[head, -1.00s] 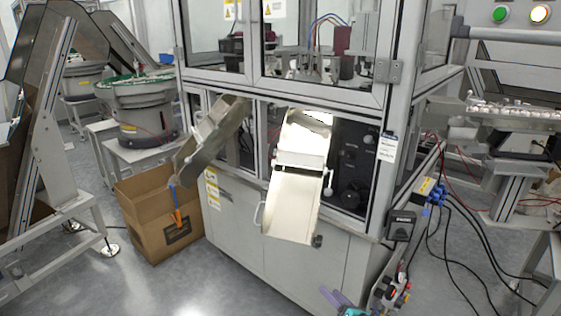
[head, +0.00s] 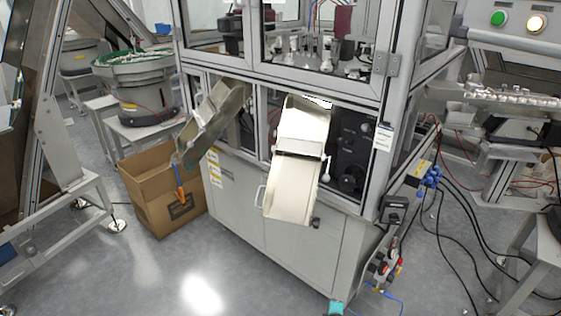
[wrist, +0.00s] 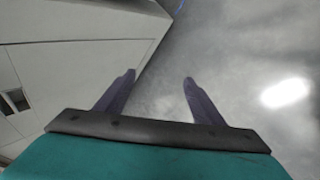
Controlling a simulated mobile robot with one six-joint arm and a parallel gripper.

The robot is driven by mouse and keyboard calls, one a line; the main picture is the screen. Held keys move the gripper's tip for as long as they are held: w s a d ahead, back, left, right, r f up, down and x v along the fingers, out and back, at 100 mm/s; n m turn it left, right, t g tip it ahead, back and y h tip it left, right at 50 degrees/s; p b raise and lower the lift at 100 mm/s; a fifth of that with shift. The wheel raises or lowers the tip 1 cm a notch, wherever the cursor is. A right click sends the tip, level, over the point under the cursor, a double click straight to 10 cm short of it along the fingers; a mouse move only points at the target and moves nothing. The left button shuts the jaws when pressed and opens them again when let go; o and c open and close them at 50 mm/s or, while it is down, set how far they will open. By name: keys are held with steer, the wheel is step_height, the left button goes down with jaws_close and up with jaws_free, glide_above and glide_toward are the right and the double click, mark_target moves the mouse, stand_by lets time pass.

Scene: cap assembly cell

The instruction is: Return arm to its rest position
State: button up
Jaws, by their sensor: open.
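My gripper (wrist: 158,78) shows in the wrist view with its two dark fingers apart and nothing between them. Grey floor lies beyond the fingertips, and a pale cabinet side (wrist: 70,75) is to their left. In the head view only a small teal part of my arm (head: 336,307) shows at the bottom edge, in front of the machine cabinet (head: 300,228). The fingers are hidden in that view.
A metal chute (head: 290,190) and a second chute (head: 205,125) stick out from the machine's front. An open cardboard box (head: 165,205) stands on the floor under the left one. Cables (head: 465,235) run along the floor at right. Floor at front left is clear.

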steer(key=s+a+m+g, duration=0.1)
steer(key=s+m+g, duration=0.5)
steer(key=s, duration=0.9)
steer(key=s+a+m+g+y, duration=0.1)
steer(key=s+m+g, duration=0.6)
steer(key=s, duration=0.8)
steer(key=m, duration=0.3)
steer(key=shift+s+a+f, duration=0.15)
steer(key=shift+s+a, duration=0.25)
steer(key=shift+c, duration=0.2)
